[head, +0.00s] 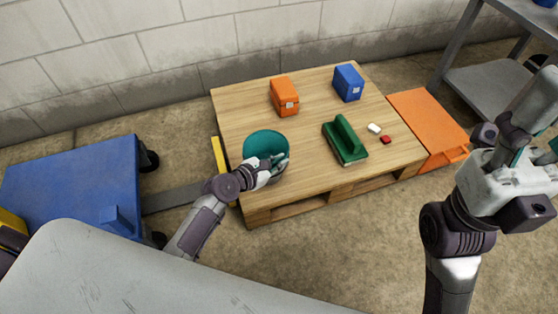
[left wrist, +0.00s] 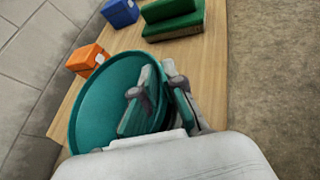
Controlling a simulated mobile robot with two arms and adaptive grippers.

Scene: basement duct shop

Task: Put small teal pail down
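The small teal pail (head: 262,143) is upright at the near left part of the wooden pallet (head: 240,105). My left gripper (head: 277,166) is at its near right rim. In the left wrist view the pail (left wrist: 95,105) opens toward the camera and looks empty. There my left gripper (left wrist: 163,97) has one finger inside the pail and one outside, with the rim pinched between them. The pail's base is hidden, so I cannot tell whether it touches the pallet. My right gripper (head: 510,140) is raised at the right, away from the pallet; its finger opening is unclear.
On the pallet are an orange box (head: 284,97), a blue box (head: 348,83), a green tray-like object (head: 345,141), and small white (head: 374,128) and red (head: 386,140) pieces. A blue cart (head: 75,185) stands left. An orange platform (head: 425,120) adjoins right. The pallet's centre is clear.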

